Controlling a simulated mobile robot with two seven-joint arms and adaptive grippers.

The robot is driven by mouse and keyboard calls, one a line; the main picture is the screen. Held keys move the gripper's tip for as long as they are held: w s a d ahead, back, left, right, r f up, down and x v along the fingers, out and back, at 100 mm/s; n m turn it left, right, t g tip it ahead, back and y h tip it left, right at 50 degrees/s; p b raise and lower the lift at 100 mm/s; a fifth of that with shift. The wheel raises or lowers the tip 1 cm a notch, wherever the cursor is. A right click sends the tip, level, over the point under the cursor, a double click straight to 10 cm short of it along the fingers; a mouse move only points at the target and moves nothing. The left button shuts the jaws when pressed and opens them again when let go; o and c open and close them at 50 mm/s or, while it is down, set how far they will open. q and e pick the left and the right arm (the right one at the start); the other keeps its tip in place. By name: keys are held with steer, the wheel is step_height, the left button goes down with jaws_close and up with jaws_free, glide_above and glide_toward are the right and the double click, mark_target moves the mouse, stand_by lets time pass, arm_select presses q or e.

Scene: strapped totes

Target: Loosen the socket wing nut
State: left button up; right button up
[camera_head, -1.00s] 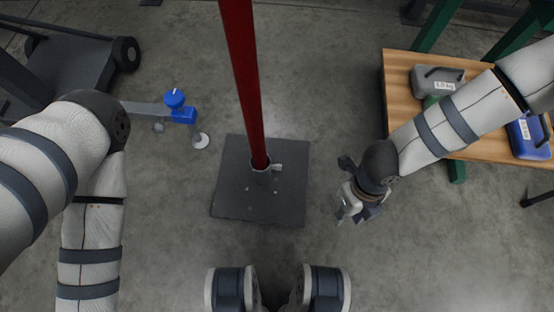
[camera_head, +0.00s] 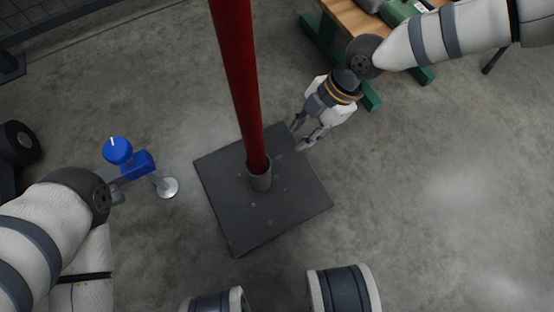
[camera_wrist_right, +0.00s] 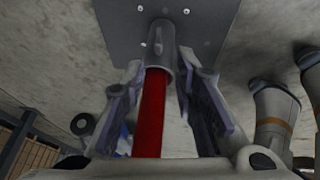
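The dark square base plate (camera_head: 290,205) lies on the floor with a grey socket (camera_head: 260,180) at its middle. The red pole (camera_head: 240,80) stands in the socket. The wing nut cannot be made out now in either view. My right gripper (camera_head: 299,135) is open and empty at the plate's upper right edge, its fingers pointing toward the socket. In the right wrist view, its fingers (camera_wrist_right: 160,70) lie apart on either side of the pole (camera_wrist_right: 151,115) and socket (camera_wrist_right: 160,50) in the picture; contact does not show. My left gripper is not in view.
A blue device (camera_head: 130,160) on a stand with a round white foot (camera_head: 167,187) is beside my left arm. A wooden-topped bench (camera_head: 352,18) with green legs stands at the upper right. A black wheel (camera_head: 18,142) shows at the left edge. The floor at right is clear.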

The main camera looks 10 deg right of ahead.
mark_target(282, 155)
steer(key=b+x, duration=0.2)
steer(key=x, duration=0.4)
steer(key=b+x, duration=0.3)
steer(key=x, duration=0.3)
steer(key=shift+w+b, duration=0.2)
steer(key=shift+b, duration=0.1)
jaws_close()
